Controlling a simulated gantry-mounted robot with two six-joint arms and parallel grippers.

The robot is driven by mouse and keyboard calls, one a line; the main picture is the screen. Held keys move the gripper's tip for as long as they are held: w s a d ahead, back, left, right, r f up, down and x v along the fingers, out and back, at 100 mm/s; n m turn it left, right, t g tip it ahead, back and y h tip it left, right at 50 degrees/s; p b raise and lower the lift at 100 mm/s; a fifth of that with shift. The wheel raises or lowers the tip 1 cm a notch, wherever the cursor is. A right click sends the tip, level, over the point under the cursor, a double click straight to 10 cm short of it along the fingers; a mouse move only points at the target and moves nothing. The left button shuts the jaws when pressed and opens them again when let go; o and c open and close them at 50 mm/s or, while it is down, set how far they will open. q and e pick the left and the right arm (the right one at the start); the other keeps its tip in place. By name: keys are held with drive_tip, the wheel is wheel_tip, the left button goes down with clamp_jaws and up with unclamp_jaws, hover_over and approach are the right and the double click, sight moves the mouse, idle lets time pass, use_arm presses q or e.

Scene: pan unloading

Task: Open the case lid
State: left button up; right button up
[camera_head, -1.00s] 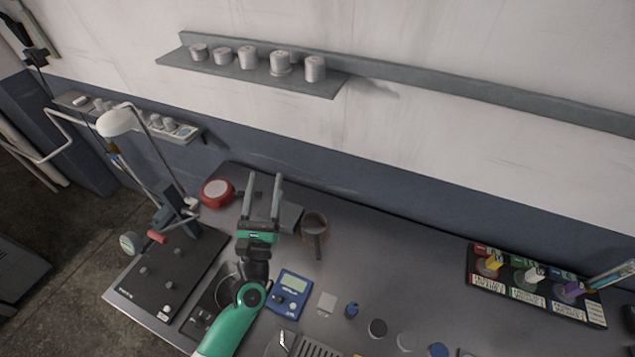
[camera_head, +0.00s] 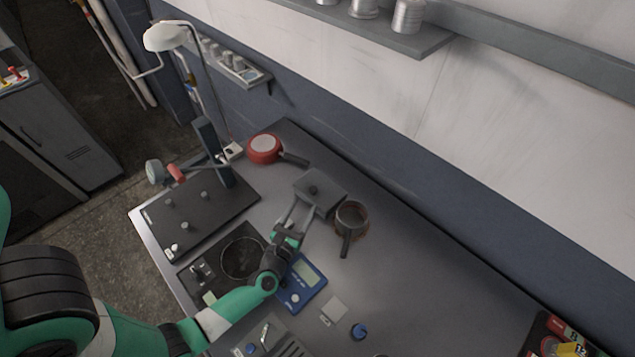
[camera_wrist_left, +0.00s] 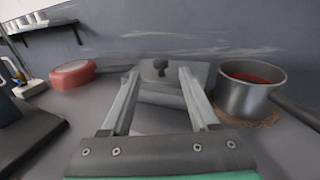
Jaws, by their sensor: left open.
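The case (camera_head: 319,190) is a grey box with a dark knob on its lid, standing on the bench near the back wall. It also shows in the left wrist view (camera_wrist_left: 196,72), straight ahead, with the knob (camera_wrist_left: 160,66) upright between the fingertips. The lid looks closed. My left gripper (camera_head: 297,212) is open at the near side of the case, fingers pointing at it. In the left wrist view its two fingers (camera_wrist_left: 158,84) reach toward the case's front; whether they touch it I cannot tell. My right gripper is not in view.
A pot (camera_head: 351,216) with red contents stands close right of the case on a round mat. A red pan (camera_head: 265,148) lies to its left. The bench right of the pot is clear.

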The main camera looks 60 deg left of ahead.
sight(317, 186)
use_arm(q)
drive_tip(key=b+x, duration=0.1)
drive_tip(key=x, duration=0.9)
drive_tip(key=shift+w+a+b, duration=0.15)
drive_tip(key=shift+w+b, duration=0.15)
clamp_jaws()
drive_tip(key=shift+r, duration=0.1)
idle(0.7)
